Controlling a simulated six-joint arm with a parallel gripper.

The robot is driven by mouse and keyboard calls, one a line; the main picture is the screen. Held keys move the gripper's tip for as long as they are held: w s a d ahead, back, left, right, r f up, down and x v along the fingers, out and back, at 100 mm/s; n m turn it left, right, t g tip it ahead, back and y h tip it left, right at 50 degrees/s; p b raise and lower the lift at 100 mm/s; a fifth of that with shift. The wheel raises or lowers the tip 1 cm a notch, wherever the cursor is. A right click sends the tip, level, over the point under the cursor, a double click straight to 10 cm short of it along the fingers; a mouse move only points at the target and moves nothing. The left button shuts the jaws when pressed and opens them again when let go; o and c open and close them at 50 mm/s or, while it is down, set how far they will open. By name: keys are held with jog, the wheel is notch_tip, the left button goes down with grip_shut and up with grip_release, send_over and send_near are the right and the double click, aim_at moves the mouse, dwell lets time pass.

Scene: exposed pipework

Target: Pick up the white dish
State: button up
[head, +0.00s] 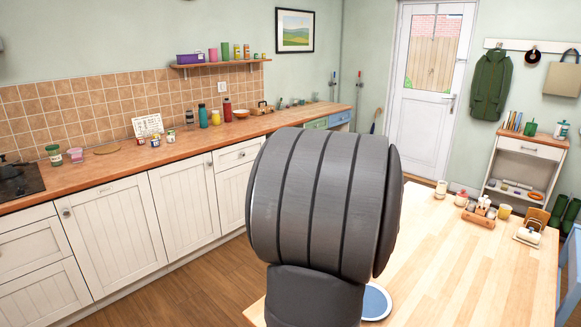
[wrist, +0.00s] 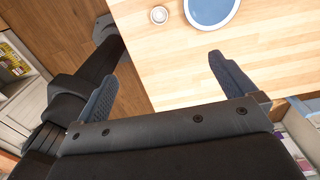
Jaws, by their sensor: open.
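In the wrist view, a small round white dish (wrist: 159,15) sits on the light wooden table (wrist: 185,60) near its left edge. Beside it is a round plate (wrist: 211,9) with a blue centre and white rim, cut off by the top of the picture. My gripper (wrist: 163,68) is open and empty, its two fingers wide apart, with bare tabletop and the table edge between them. The dish lies beyond the fingertips, apart from them. In the head view my arm hides the small dish and the gripper; only part of the blue plate (head: 376,302) shows.
At the table's far end stand jars (head: 441,189), a wooden caddy (head: 480,215), a yellow cup (head: 504,212) and a whitish lidded piece (head: 527,236). A blue chair (head: 571,270) is at the right. A long counter (head: 110,165) runs along the left wall. The table's middle is clear.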

dwell(0.3)
jog(key=c, duration=0.7)
jog(key=s+a+f+n+h, duration=0.1)
jog(key=a+f+n+h, duration=0.15)
jog(key=f+n, duration=0.45)
jog(key=s+a+f+n+h, duration=0.1)
jog(key=a+f+n, duration=0.25)
jog(key=f, duration=0.45)
jog(key=shift+n+t+y, duration=0.25)
jog(key=shift+n+t, duration=0.05)
jog(key=shift+n, duration=0.05)
jog(key=x, duration=1.1)
jog(key=shift+d+f, duration=0.1)
jog(key=shift+d, duration=0.15)
jog(key=shift+w+d+x, duration=0.1)
jog(key=shift+w+x, duration=0.05)
jog(key=shift+x, duration=0.85)
jog(key=shift+w+d+x, duration=0.1)
jog(key=shift+w+x, duration=0.05)
jog(key=shift+x, duration=0.9)
jog(key=shift+w+d+x, duration=0.1)
jog(key=shift+w+x, duration=0.05)
jog(key=shift+x, duration=0.85)
